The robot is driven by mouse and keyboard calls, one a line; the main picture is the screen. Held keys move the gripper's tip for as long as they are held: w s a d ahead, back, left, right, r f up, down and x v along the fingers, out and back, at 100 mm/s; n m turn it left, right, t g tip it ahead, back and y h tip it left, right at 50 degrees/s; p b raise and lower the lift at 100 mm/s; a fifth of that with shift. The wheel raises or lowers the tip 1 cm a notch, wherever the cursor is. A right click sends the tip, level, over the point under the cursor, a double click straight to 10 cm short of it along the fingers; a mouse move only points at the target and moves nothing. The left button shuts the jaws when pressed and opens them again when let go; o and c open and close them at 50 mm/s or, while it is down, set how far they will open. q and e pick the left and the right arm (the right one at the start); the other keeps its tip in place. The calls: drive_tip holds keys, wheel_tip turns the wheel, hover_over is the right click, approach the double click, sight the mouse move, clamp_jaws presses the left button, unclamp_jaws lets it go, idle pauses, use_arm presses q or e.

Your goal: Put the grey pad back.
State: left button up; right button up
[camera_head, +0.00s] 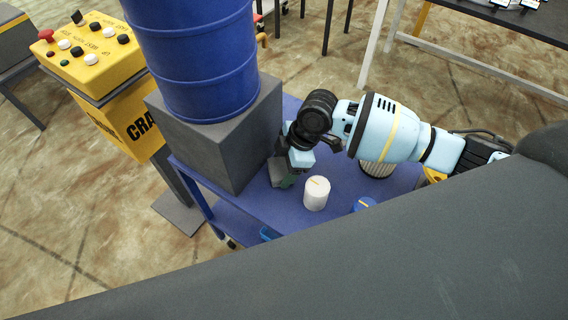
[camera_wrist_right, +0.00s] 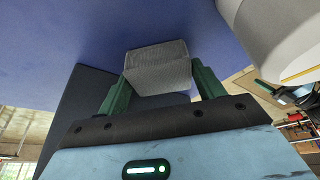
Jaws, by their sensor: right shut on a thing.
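The grey pad (camera_wrist_right: 157,66) is a small block with a rough grey face. In the right wrist view it sits between the two green fingers of my right gripper (camera_wrist_right: 160,82), which is shut on it. The blue cart top shows behind it. In the head view my right gripper (camera_head: 284,178) points down over the blue cart, close beside the right face of a large grey block (camera_head: 222,140). My left gripper is not in view.
A blue barrel (camera_head: 200,55) stands on the large grey block. On the blue cart (camera_head: 335,165) are a white cylinder (camera_head: 316,194) with a yellow mark, right of the gripper, and a blue round piece (camera_head: 365,204). A yellow control box (camera_head: 92,52) stands at left.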

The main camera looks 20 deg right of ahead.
drive_tip(key=shift+f, duration=0.15)
drive_tip(key=o, duration=0.9)
drive_tip(key=shift+o, duration=0.2)
drive_tip(key=v, duration=1.2)
drive_tip(key=shift+r+p, duration=0.2)
drive_tip(key=shift+p, duration=0.25)
